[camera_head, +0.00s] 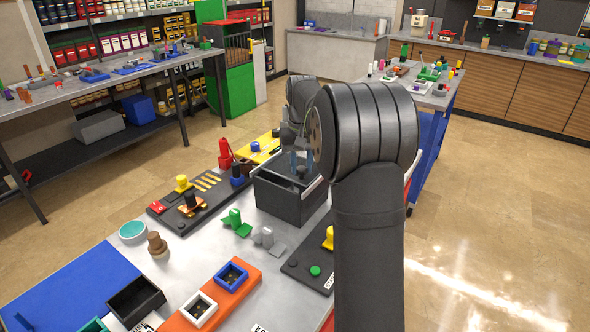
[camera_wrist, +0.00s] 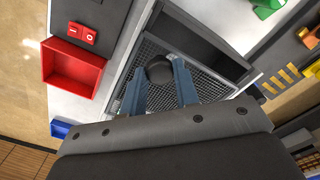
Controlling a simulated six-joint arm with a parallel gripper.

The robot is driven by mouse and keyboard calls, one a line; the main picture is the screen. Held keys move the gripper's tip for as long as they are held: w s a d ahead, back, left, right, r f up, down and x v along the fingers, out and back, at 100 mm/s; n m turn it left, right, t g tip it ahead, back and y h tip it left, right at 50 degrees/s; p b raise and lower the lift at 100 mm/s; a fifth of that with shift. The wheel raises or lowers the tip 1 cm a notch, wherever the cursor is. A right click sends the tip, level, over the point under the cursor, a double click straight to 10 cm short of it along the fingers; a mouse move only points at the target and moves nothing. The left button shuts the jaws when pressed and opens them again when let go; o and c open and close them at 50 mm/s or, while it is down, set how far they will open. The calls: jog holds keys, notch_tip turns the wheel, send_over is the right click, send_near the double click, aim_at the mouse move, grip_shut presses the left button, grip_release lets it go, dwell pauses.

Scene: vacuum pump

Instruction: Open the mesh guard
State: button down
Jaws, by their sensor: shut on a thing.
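The mesh guard (camera_wrist: 208,86) is a dark grid panel inside a dark frame in the wrist view. A round black knob (camera_wrist: 159,68) stands over it. My gripper (camera_wrist: 160,82) has its two blue-grey fingers on either side of this knob and is shut on it. In the head view my gripper (camera_head: 297,165) reaches down into the dark open-topped box (camera_head: 276,204) on the table. The mesh is hard to make out there. My arm hides part of the box's surroundings. I cannot tell how far the guard is tilted.
A red tray (camera_wrist: 72,68) and a red switch block (camera_wrist: 82,32) lie left of the guard in the wrist view. Black panels with yellow parts (camera_head: 183,182), a green bracket (camera_head: 236,222) and a grey bracket (camera_head: 268,239) stand near the box.

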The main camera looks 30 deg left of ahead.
jog(key=w, duration=1.1)
jog(key=shift+w, duration=0.1)
jog(key=c, duration=1.1)
grip_release()
jog(key=shift+r, duration=0.1)
notch_tip(320, 180, up, 12)
